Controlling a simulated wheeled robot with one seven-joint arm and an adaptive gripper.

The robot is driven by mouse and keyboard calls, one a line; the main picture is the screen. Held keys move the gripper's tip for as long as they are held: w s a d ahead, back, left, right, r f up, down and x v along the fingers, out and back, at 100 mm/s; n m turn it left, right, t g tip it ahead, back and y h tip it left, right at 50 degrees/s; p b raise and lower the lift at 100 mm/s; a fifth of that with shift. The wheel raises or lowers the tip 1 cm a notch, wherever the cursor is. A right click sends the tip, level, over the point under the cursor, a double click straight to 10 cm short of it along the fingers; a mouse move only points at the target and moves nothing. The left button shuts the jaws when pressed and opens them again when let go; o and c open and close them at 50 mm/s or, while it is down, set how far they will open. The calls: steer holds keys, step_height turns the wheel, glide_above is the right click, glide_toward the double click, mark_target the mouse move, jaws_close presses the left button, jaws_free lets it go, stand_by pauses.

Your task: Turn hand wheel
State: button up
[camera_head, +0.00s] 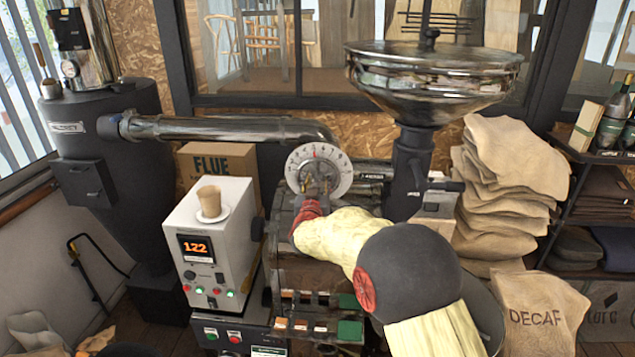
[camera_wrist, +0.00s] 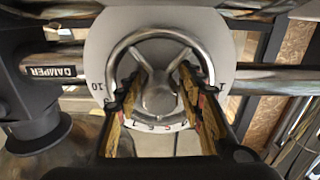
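The hand wheel (camera_wrist: 158,35) is a metal ring with spokes and a central hub, in front of a pale numbered dial plate (camera_wrist: 100,45). In the head view the dial plate (camera_head: 338,163) stands upright at the end of the steel pipe, and my gripper (camera_head: 318,184) covers much of the wheel. In the wrist view my gripper (camera_wrist: 160,84) is open, its two fingers apart on either side of the hub. The fingertips lie within the ring's outline, near the spokes. I cannot tell whether they touch the metal.
A large metal hopper (camera_head: 432,85) and stacked sacks (camera_head: 505,190) are to the right. A pipe marked DAMPER (camera_wrist: 55,72) runs behind the wheel.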

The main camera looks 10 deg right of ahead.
jaws_close()
stand_by(0.5)
